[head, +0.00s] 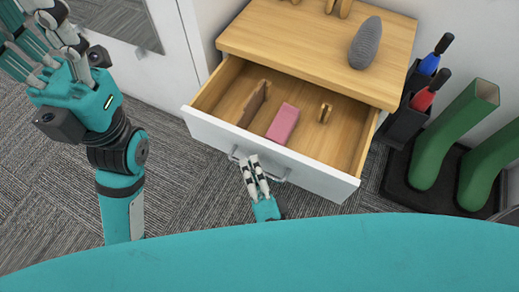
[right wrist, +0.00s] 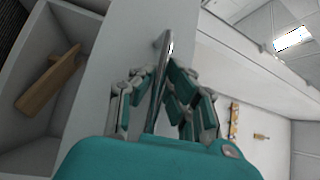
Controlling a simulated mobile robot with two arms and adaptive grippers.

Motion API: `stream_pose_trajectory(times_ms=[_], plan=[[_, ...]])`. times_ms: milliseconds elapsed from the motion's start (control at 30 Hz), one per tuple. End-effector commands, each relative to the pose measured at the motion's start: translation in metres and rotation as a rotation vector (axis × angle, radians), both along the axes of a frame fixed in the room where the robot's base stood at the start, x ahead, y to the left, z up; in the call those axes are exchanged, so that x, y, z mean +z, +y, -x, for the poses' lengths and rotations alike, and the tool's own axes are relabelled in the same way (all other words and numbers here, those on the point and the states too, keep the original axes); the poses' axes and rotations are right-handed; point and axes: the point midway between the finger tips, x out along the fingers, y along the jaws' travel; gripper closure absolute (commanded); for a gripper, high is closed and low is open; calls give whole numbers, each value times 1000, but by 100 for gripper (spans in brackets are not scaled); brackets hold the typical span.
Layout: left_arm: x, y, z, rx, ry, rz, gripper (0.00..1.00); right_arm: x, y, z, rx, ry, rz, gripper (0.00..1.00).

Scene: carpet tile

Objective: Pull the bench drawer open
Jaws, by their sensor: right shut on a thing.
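The bench drawer (head: 230,105) has a white front (head: 320,178) and a wooden inside, and stands well out from the wooden bench (head: 300,45). A grey metal bar handle (head: 279,181) runs along its front. My right gripper (head: 249,163) is shut on the handle; in the right wrist view the bar (right wrist: 160,75) passes between the fingers (right wrist: 160,90). My left gripper (head: 38,48) is raised at the upper left, fingers spread and empty, away from the drawer.
A pink block (head: 283,124) and small wooden pieces lie in the drawer. A grey ribbed object (head: 365,43) stands on the bench top. Green boots (head: 450,135) on a black tray and a black holder (head: 400,122) stand at the right. Carpet (head: 190,215) is clear before the drawer.

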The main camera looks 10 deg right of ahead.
Motion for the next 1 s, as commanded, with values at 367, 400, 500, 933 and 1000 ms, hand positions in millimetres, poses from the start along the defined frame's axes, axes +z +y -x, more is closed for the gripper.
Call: stream_pose_trajectory(times_ms=[367, 400, 500, 933, 1000], plan=[[-4, 1, 0, -1, 14, 5, 61, -7, 10, 18, 0, 13, 9, 100], [-4, 1, 0, -1, 16, 4, 61, -7, 10, 19, 0, 13, 9, 100], [-4, 1, 0, -2, 17, 5, 61, -7, 10, 19, 0, 13, 9, 100], [-2, 2, 2, -1, 9, 8, 61, -5, 10, 18, 0, 9, 6, 66], [-1, 2, 2, -1, 8, 8, 61, -4, 10, 18, 0, 7, 5, 66]])
